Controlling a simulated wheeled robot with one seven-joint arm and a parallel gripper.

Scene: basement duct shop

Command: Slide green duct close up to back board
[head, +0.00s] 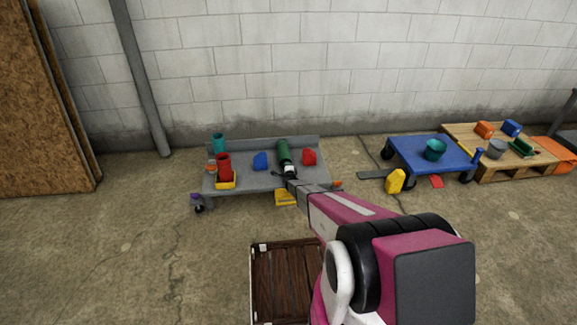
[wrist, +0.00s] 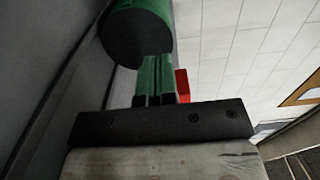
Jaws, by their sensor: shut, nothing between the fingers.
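The green duct (head: 283,151) lies on the grey cart (head: 240,183), its far end near the low back board (head: 302,143) along the cart's rear edge. I cannot tell whether a gap is left there. My gripper (head: 289,170) is shut and empty at the duct's near end. In the wrist view the duct's dark round end (wrist: 137,38) is just beyond the closed fingertips (wrist: 156,60). They overlap its lower edge in the picture, and touching cannot be told for sure. My gripper hides part of the near end in the head view.
On the cart, a red block (head: 309,157) is close right of the duct and a blue block (head: 260,161) is to its left. A red cylinder (head: 224,168) and teal cup (head: 218,143) stand further left. A wooden crate (head: 285,275) is on the floor in front.

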